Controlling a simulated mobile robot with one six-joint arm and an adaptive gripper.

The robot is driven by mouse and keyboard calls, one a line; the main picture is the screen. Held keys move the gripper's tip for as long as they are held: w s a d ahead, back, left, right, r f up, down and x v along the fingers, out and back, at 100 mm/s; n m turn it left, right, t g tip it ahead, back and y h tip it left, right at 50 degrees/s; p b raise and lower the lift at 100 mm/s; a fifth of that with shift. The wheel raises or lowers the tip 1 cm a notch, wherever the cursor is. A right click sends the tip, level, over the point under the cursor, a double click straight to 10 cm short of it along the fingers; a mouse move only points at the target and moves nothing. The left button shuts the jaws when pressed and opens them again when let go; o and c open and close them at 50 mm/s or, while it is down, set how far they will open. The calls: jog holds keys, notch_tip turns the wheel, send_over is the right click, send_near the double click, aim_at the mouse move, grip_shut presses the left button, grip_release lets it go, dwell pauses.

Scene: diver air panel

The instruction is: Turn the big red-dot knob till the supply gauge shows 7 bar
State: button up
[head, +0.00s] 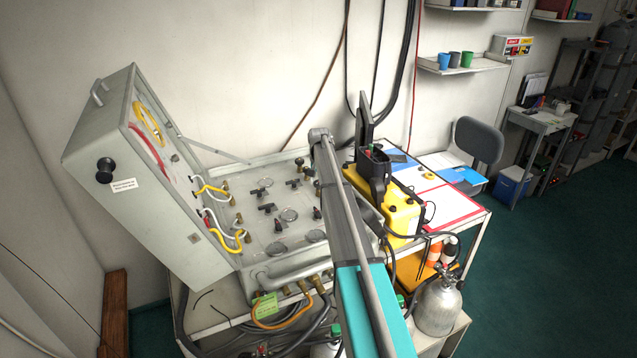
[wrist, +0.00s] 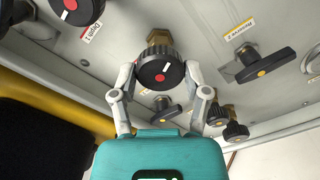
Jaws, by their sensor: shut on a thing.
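The big black ribbed knob (wrist: 160,70) with a red dot and a white pointer line sits on a brass fitting on the grey panel. My gripper (wrist: 162,76) has one finger on each side of this knob and is shut on it. In the head view my arm covers the gripper and the held knob. Several round gauges show on the panel (head: 255,225), among them one gauge (head: 289,215) left of my arm. Their needles are too small to read, and I cannot tell which is the supply gauge. A gauge edge (wrist: 312,62) shows in the wrist view, without a readable needle.
Another red-dot knob (wrist: 80,9) is at the wrist view's top left. A yellow-dot T-handle (wrist: 262,64) is to the right, and smaller knobs (wrist: 236,131) sit below. A yellow case (head: 402,215) stands close right of my arm. The open lid (head: 150,170) rises at left.

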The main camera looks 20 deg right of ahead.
dwell(0.3)
jog(key=o, duration=1.1)
jog(key=shift+o, duration=0.2)
